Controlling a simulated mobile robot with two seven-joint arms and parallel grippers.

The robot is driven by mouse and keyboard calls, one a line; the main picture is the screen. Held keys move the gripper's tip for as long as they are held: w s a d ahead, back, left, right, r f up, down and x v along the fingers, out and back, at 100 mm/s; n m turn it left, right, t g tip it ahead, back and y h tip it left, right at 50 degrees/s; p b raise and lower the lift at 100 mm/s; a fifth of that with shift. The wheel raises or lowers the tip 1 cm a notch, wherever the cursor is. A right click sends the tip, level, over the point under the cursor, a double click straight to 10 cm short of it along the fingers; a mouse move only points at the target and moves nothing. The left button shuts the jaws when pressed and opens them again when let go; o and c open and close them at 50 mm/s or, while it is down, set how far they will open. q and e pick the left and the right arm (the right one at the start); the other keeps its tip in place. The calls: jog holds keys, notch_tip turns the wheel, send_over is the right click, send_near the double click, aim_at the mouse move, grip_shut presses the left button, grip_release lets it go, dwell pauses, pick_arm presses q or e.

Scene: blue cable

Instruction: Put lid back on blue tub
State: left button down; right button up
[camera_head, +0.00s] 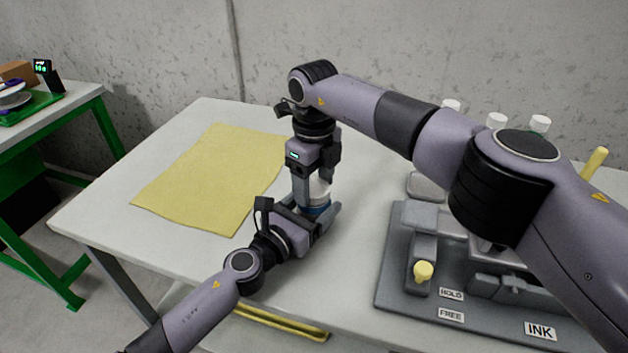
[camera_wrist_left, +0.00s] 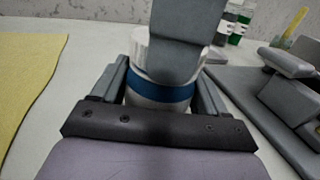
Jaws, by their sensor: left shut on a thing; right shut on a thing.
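The tub (camera_head: 317,209) stands on the table, white with a blue band that shows clearly in the left wrist view (camera_wrist_left: 160,92). My left gripper (camera_head: 322,217) is shut around its lower body from the side. The white ribbed lid (camera_wrist_left: 146,55) is on top of the tub, directly above the blue band; it also shows in the head view (camera_head: 319,189). My right gripper (camera_head: 313,186) points straight down from above and is shut on the lid. Its finger hides part of the lid in the left wrist view. I cannot tell whether the lid is fully seated.
A yellow cloth (camera_head: 205,178) lies left of the tub. A grey fixture board (camera_head: 400,285) with HOLD, FREE and INK labels and a yellow knob (camera_head: 423,271) is at the right. Several white-capped bottles (camera_head: 496,120) stand behind my right arm.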

jog(key=m, duration=0.4)
jog(key=shift+m, duration=0.4)
jog(key=m, duration=1.6)
jog(key=shift+m, duration=0.3)
jog(key=o, duration=1.2)
jog(key=shift+r, duration=2.2)
